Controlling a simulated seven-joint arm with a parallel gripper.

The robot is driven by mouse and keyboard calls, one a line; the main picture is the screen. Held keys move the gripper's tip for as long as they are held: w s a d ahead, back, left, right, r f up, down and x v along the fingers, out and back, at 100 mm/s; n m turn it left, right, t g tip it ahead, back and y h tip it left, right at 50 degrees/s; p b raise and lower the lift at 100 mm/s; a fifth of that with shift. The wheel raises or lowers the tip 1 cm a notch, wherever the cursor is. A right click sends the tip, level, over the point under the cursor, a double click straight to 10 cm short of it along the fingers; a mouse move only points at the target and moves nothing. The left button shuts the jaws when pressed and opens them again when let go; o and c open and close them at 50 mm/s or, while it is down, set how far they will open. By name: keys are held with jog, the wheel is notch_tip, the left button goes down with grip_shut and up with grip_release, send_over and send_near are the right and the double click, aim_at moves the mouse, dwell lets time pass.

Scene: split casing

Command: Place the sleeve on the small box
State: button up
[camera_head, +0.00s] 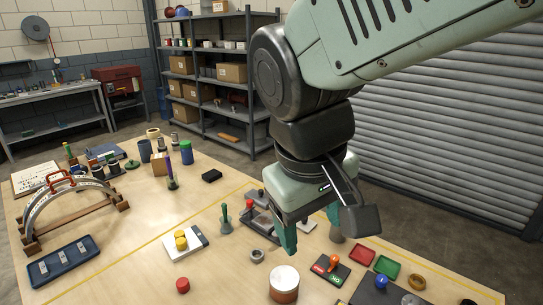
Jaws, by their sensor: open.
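My gripper (311,232) hangs pointing down over the middle right of the table, open, with green fingers. I see nothing held between them, though the arm covers part of this area. Which object is the sleeve is not certain. A short grey ring (257,256) lies on the table just left of the gripper, and a dark upright cylinder (145,151) stands at the back left. I cannot tell which is the small box.
A white-topped round drum (284,278) stands in front of the gripper. A dark fixture (262,225) is beside it. Red (362,254) and green (387,267) trays lie to the right. An arched frame (70,200) and blue tray (63,262) occupy the left. The centre-left table is fairly clear.

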jog(key=s+d+r+m+t+y, duration=0.1)
jog(key=s+d+r+m+t, duration=0.2)
jog(key=s+r+m, duration=0.1)
jog(key=shift+r+y, duration=0.3)
jog(key=shift+r, duration=0.05)
dwell(1.0)
